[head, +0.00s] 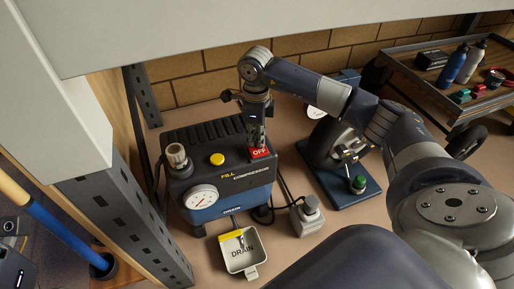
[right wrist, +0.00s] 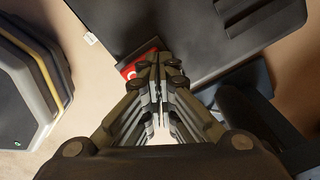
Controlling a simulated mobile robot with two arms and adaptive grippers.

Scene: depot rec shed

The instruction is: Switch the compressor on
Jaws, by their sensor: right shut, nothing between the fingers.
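In the right wrist view the shut fingers (right wrist: 158,78) cover part of the red switch (right wrist: 138,64). My left gripper is not in view.
A drain tray (head: 259,264) with a yellow lever stands in front of the compressor. A grey plug block (head: 307,217) and a blue stand with a green button (head: 359,183) are to the right. A cart (head: 437,96) with bottles is at the back right. A perforated post (head: 125,225) rises at left.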

